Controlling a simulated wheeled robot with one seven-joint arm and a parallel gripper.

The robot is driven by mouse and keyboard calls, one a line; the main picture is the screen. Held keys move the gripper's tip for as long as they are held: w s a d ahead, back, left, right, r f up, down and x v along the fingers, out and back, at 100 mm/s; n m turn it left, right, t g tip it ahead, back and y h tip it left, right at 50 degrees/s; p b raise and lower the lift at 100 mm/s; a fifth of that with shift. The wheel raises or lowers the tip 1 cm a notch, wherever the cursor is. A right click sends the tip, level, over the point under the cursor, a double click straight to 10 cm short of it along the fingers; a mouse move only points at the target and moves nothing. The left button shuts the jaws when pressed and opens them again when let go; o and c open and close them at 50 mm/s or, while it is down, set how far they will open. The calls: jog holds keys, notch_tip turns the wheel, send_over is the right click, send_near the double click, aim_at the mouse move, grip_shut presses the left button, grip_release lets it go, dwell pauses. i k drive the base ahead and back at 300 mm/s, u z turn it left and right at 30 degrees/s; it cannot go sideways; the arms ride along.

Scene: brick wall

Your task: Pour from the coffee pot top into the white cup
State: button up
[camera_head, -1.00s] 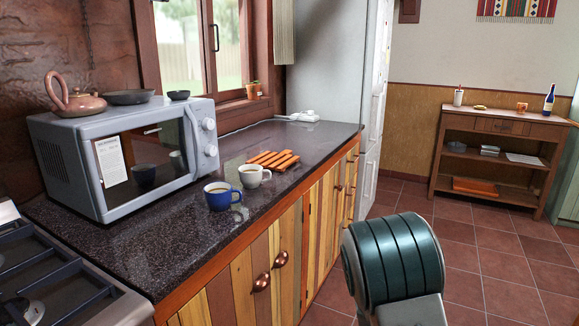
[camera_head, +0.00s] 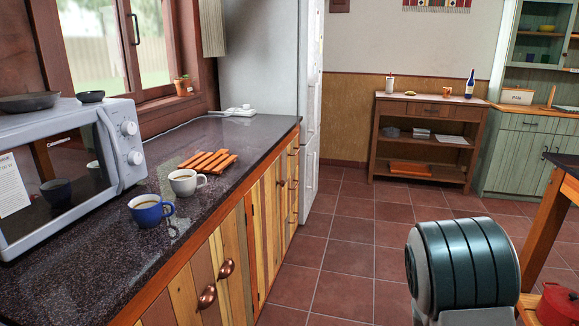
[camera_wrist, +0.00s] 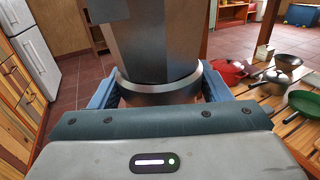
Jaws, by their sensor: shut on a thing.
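The white cup (camera_head: 187,182) stands upright on the dark counter in the head view, with brown contents showing inside. A blue cup (camera_head: 151,210) stands just in front of it to the left, also with brown contents. In the wrist view my gripper (camera_wrist: 158,90) is shut around the coffee pot top (camera_wrist: 155,48), a grey metal faceted body with a wider rounded band at its lower end. The pot's upper end is cut off by the frame. My gripper and the pot are outside the head view, so their distance to the white cup cannot be told.
A microwave (camera_head: 124,150) stands left of the cups, with a slatted wooden trivet (camera_head: 208,161) behind them. A wooden table (camera_head: 546,225) with a red pot (camera_head: 557,304) is at the right.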

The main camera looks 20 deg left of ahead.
aim_at(183, 182)
jog(key=i, duration=0.95)
jog(key=u, duration=2.55)
